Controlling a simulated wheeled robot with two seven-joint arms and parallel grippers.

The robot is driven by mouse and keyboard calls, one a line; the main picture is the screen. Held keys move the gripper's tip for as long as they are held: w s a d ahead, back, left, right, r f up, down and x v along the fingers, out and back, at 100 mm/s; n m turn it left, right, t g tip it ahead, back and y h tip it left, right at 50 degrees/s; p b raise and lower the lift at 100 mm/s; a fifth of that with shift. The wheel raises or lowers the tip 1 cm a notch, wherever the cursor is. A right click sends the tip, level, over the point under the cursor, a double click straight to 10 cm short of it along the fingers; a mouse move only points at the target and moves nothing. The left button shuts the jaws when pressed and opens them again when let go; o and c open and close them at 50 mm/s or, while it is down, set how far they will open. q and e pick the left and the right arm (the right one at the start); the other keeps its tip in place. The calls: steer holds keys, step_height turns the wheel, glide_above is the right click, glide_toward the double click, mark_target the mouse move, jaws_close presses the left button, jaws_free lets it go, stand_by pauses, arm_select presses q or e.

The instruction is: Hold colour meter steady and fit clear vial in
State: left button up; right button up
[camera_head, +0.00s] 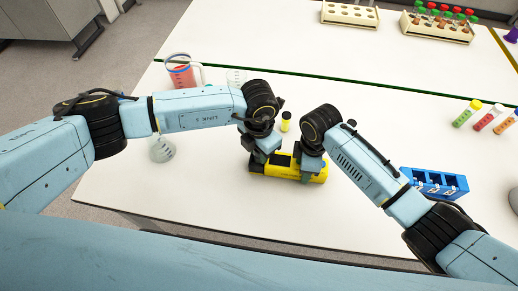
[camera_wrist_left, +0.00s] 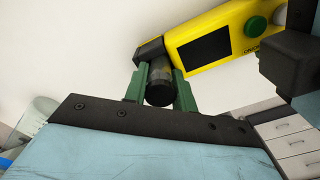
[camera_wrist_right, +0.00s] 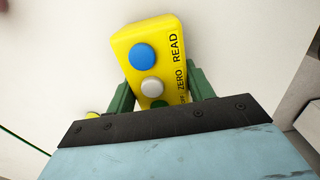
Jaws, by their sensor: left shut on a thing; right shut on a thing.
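The yellow colour meter (camera_head: 288,178) lies on the white table near its front edge. In the left wrist view its dark screen and green button show on the meter (camera_wrist_left: 222,37). My left gripper (camera_wrist_left: 158,88) is shut on the clear vial (camera_wrist_left: 160,88), whose dark round cap faces the camera. The vial is at the black end block of the meter; how deep it sits cannot be told. In the head view my left gripper (camera_head: 264,155) hides the vial.
A yellow-capped vial (camera_head: 286,122) stands just behind the meter. A beaker of red juice (camera_head: 182,76) and a glass flask (camera_head: 162,149) are on the left. A blue rack (camera_head: 434,183) and capped vials (camera_head: 490,117) are on the right. Tube racks (camera_head: 437,28) stand at the back.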

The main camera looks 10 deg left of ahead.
arm_select(q)
steer(key=shift+f, duration=0.15)
steer(key=shift+r, duration=1.5)
steer(key=shift+f, duration=1.5)
steer(key=shift+r, duration=1.5)
steer(key=shift+f, duration=1.3)
stand_by(0.6)
steer(key=shift+r, duration=1.35)
